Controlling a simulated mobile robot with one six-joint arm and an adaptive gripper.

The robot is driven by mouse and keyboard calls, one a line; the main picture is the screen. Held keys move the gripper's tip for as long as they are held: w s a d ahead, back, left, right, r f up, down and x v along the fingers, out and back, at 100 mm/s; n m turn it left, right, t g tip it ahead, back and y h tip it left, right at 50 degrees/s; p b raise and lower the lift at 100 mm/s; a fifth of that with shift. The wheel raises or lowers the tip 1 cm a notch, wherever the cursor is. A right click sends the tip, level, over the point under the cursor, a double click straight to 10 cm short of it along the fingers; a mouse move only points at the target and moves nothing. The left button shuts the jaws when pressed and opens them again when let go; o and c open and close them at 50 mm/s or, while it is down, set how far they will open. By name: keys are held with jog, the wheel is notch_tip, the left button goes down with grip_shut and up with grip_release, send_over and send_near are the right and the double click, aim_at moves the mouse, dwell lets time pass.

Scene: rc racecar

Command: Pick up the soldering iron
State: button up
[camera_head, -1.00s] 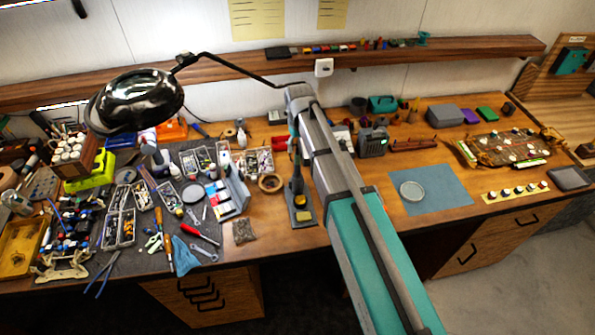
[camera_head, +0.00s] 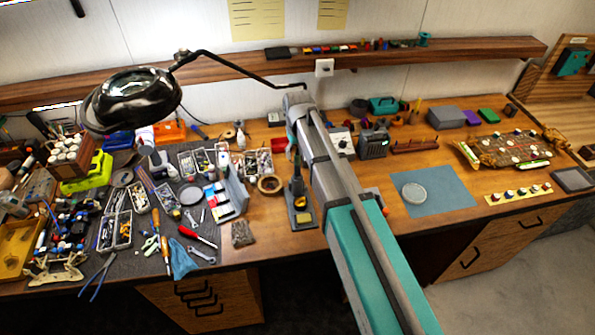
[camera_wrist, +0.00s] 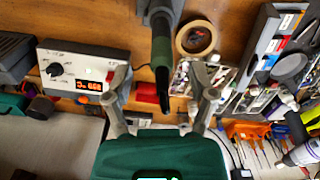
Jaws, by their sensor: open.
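The soldering iron (camera_wrist: 161,52), with a dark handle, stands in its holder and shows between my gripper's fingers in the wrist view. In the head view, the iron (camera_head: 297,172) rises from a dark stand (camera_head: 303,219) with a yellow sponge, just left of my arm. My gripper (camera_wrist: 161,82) is open, with one finger on each side of the iron's handle. I see no clear contact between fingers and handle. In the head view my arm hides the gripper's fingers.
A soldering station (camera_wrist: 82,72) with a lit display stands left of the iron in the wrist view. A tape roll (camera_wrist: 196,37) and parts trays lie to the right. A black lamp (camera_head: 130,100) hangs over the crowded left bench. A blue mat (camera_head: 440,190) holds a round dish.

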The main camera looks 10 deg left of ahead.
aim_at(297, 172)
jog(key=shift+a+f+b, duration=0.1)
jog(key=shift+f+b, duration=1.15)
jog(key=shift+f, duration=0.35)
grip_shut()
